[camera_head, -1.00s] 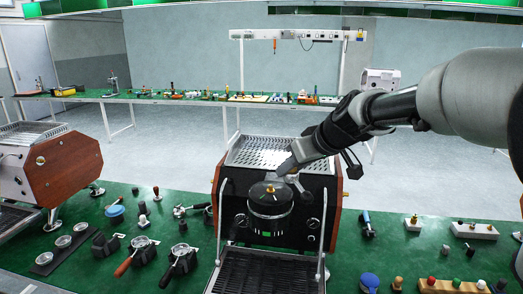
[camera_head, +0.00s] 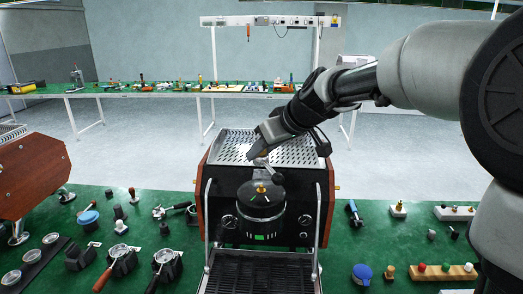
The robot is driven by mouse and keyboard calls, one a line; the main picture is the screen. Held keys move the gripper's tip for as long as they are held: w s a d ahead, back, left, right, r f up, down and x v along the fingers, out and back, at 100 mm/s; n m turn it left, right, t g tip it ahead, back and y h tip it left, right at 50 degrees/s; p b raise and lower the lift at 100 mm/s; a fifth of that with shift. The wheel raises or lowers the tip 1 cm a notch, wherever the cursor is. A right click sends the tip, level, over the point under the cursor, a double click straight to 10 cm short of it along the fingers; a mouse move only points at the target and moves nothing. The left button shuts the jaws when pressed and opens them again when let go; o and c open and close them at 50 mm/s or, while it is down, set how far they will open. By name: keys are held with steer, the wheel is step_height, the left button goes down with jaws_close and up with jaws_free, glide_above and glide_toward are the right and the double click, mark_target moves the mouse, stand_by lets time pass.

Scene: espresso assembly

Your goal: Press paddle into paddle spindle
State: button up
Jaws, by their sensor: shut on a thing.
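The espresso machine (camera_head: 318,190) stands on the green table, with a dark round group head (camera_head: 261,207) at its front. The paddle spindle (camera_head: 261,188) is a small brass-coloured stub on top of the group head. My gripper (camera_head: 262,153) is above and slightly behind the spindle in the picture, shut on the paddle (camera_head: 262,163). The paddle looks like a small silver piece with a dark knob toward the lower right. It appears above the spindle and apart from it, though the exact gap is hard to tell. The fingertips are small and partly hidden.
Upright metal rails (camera_head: 322,225) flank the machine's front, above a black drip grate (camera_head: 258,272). Portafilters (camera_head: 165,258) and small tools lie on the left. A blue-lidded container (camera_head: 362,273) and a wooden block with coloured knobs (camera_head: 444,271) are on the right.

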step_height(320, 180, down, 6)
steer(key=b, duration=0.6)
steer(key=shift+r, duration=0.2)
steer(key=shift+b, duration=0.8)
stand_by(1.4)
steer(key=shift+f+b, duration=1.4)
steer(key=o, duration=1.3)
steer(key=shift+c, duration=0.2)
